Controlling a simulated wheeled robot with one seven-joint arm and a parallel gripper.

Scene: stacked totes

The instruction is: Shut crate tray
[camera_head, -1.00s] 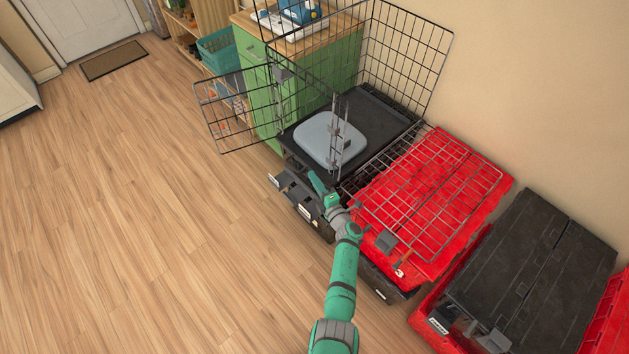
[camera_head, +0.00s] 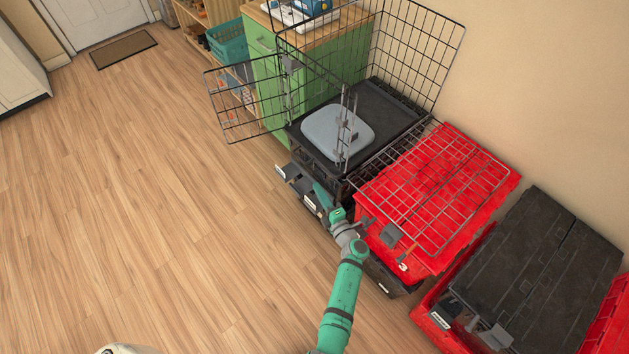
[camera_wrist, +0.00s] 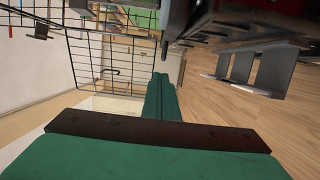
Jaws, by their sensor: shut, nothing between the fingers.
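The wire crate (camera_head: 421,52) stands beside the green cabinet, its mesh door (camera_head: 236,104) swung open to the left. Inside it is a flat black tray (camera_head: 385,103) with a pale grey-blue pad (camera_head: 330,133) on it. I cannot tell how far the tray sticks out at the front. My gripper (camera_head: 321,192) is low in front of the crate, near its front right corner. Its green fingers are together and empty, pointing at the crate in the wrist view (camera_wrist: 160,96). Contact with the black parts beside it cannot be made out.
Dark grey brackets (camera_head: 288,171) jut out at the crate's front; similar ones (camera_wrist: 258,68) show in the wrist view. A red tote (camera_head: 462,158) with a wire panel (camera_head: 433,190) on top and a black-lidded tote (camera_head: 535,262) stand to the right.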

